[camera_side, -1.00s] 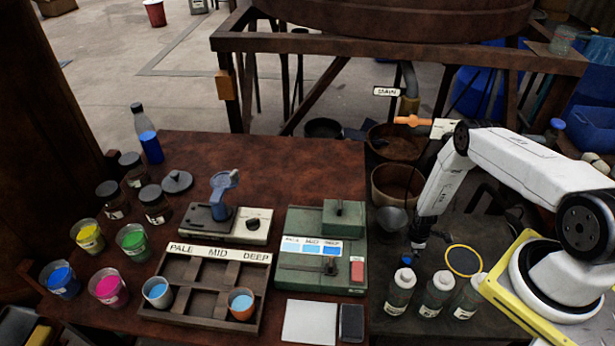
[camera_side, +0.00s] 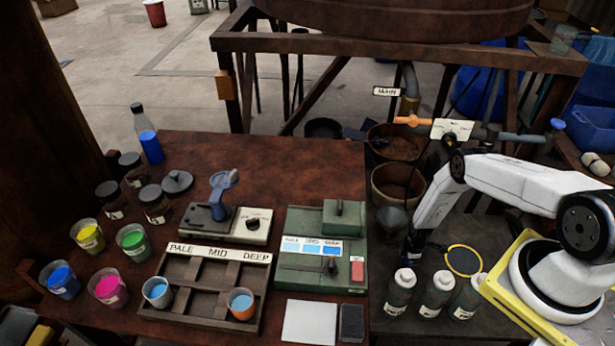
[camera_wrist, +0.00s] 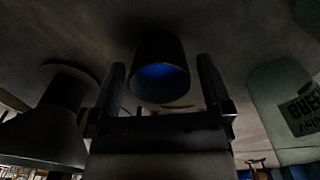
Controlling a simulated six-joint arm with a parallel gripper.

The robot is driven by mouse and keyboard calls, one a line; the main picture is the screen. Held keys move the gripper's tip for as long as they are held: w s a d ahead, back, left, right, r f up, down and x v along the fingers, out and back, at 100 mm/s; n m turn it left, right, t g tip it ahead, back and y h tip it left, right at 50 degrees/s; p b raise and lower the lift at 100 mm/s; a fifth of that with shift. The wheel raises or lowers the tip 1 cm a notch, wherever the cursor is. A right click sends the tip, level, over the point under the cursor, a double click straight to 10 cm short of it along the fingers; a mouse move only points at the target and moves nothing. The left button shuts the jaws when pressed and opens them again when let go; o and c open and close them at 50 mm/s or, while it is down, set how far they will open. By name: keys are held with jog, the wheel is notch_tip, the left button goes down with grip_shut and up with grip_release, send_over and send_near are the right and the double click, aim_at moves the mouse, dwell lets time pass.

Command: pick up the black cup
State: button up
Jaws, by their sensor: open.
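The black cup (camera_wrist: 160,76) is in the wrist view, dark outside with blue inside its mouth. It lies between and just beyond the two fingertips of my gripper (camera_wrist: 161,66), one finger to each side. My gripper is open, and I cannot tell whether a finger touches the cup. In the side view, my gripper (camera_side: 413,248) is low over the dark bench to the right of the green device, just behind the white-capped bottles. There the cup is hidden or too dark to make out.
White-capped bottles (camera_side: 435,293) stand just in front of my gripper; a labelled bottle (camera_wrist: 285,110) is close on the right in the wrist view. The green device (camera_side: 320,262) is to the left. A yellow-rimmed round disc (camera_side: 464,261) is to the right. A bucket (camera_side: 396,187) is behind.

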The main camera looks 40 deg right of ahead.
dwell(0.3)
jog(key=c, duration=1.2)
jog(key=shift+r, duration=0.25)
notch_tip(320, 180, up, 10)
jog(key=shift+f, duration=0.2)
dwell(0.9)
